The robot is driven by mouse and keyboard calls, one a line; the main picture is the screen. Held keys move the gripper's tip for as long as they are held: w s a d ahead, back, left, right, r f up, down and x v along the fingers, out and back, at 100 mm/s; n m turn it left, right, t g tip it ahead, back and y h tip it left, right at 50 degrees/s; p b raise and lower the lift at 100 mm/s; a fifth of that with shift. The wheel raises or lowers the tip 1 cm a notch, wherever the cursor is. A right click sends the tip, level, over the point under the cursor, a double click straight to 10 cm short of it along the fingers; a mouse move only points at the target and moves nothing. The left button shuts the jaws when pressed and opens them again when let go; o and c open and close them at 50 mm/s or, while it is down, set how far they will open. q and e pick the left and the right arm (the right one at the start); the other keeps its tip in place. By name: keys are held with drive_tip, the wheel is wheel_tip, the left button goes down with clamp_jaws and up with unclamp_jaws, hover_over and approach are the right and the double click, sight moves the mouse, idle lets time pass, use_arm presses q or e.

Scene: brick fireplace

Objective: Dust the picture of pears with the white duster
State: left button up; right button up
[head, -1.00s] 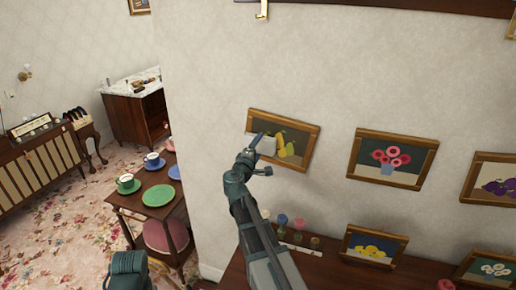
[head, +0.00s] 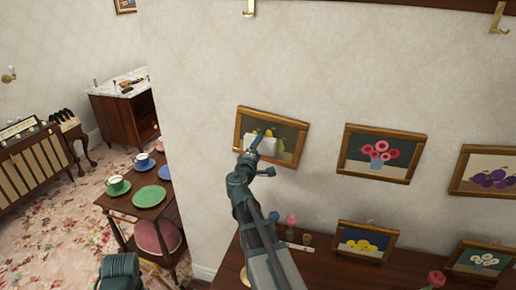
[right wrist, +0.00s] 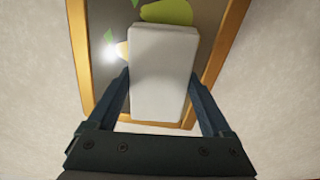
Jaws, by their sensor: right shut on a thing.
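The picture of pears (head: 285,157) hangs on the wall in a wooden frame, left of the other pictures. In the right wrist view its frame (right wrist: 80,50) and parts of the pears (right wrist: 165,12) show behind the duster. My right gripper (head: 257,148) is shut on the white duster (head: 262,144), a pale block that also fills the middle of the right wrist view (right wrist: 160,70). The duster is in front of the picture's left and middle part and covers some of the pears. I cannot tell whether it touches the picture. My left gripper is not in view.
A flower picture (head: 388,152) and a plum picture (head: 492,178) hang to the right. A side table (head: 145,205) with plates stands left.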

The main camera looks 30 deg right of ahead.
sight(248, 144)
drive_tip(key=shift+w+a+r, duration=0.15)
drive_tip(key=shift+w+a, duration=0.55)
drive_tip(key=shift+w, duration=0.05)
drive_tip(key=shift+w+a+r, duration=0.15)
drive_tip(key=shift+w+a, duration=0.5)
drive_tip(key=shift+w, duration=0.05)
drive_tip(key=shift+v, duration=3)
drive_tip(key=shift+s, duration=0.1)
drive_tip(key=v, duration=0.3)
drive_tip(key=shift+d+f, duration=0.1)
